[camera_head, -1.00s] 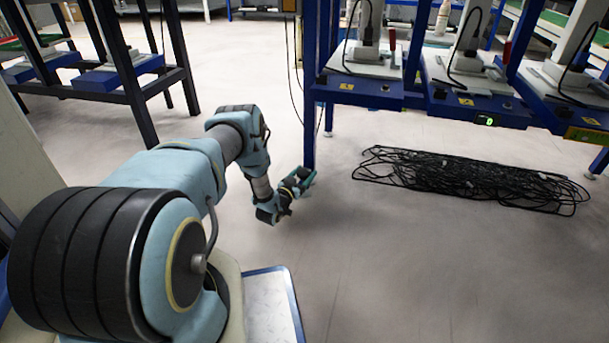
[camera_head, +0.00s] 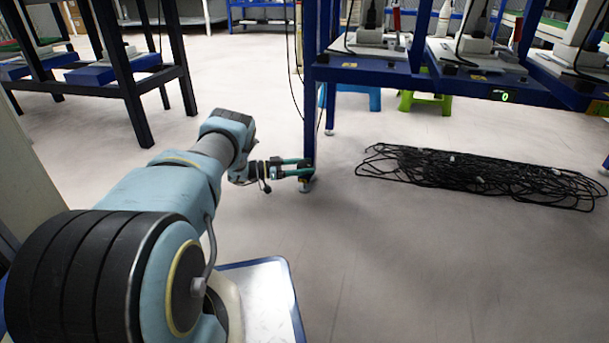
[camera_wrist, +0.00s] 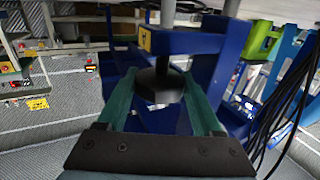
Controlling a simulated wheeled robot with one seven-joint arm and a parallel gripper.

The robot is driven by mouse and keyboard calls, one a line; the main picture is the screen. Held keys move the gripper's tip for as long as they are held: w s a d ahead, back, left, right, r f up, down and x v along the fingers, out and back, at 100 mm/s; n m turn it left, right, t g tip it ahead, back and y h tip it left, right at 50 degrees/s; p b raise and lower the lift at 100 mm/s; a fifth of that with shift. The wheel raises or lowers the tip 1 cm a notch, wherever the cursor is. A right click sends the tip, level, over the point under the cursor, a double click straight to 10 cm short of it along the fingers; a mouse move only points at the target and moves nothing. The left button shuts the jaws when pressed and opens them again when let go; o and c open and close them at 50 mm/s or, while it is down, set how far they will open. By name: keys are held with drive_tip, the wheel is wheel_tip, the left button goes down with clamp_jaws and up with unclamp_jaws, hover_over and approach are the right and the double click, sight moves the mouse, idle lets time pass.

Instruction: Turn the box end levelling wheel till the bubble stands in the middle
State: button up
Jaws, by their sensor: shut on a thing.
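The black round levelling wheel (camera_wrist: 160,86) sits under a blue frame part (camera_wrist: 190,48) in the wrist view. It stands between the two green fingers of my gripper (camera_wrist: 161,92), which are shut on its sides. In the head view my gripper (camera_head: 305,168) is low at the foot of the blue bench leg (camera_head: 310,115), where the wheel is too small to make out and partly hidden by the fingers.
A heap of black cable (camera_head: 480,178) lies on the floor right of the leg and shows at the wrist view's right edge. A green stool (camera_head: 424,103) stands behind the bench. Another blue bench (camera_head: 125,85) is at left. The floor before the leg is clear.

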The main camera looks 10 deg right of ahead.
drive_tip(key=shift+f+m+g+b, duration=0.15)
drive_tip(key=shift+m+g+b, duration=0.45)
drive_tip(key=shift+g, duration=0.6)
drive_tip(key=shift+m, duration=0.3)
drive_tip(key=o, duration=1.1)
drive_tip(key=shift+w+a, duration=0.35)
drive_tip(key=shift+a, duration=1.4)
drive_tip(key=shift+w+a, duration=0.35)
drive_tip(key=shift+a, duration=1.4)
drive_tip(key=shift+w+a, duration=0.35)
drive_tip(key=shift+a, duration=1.4)
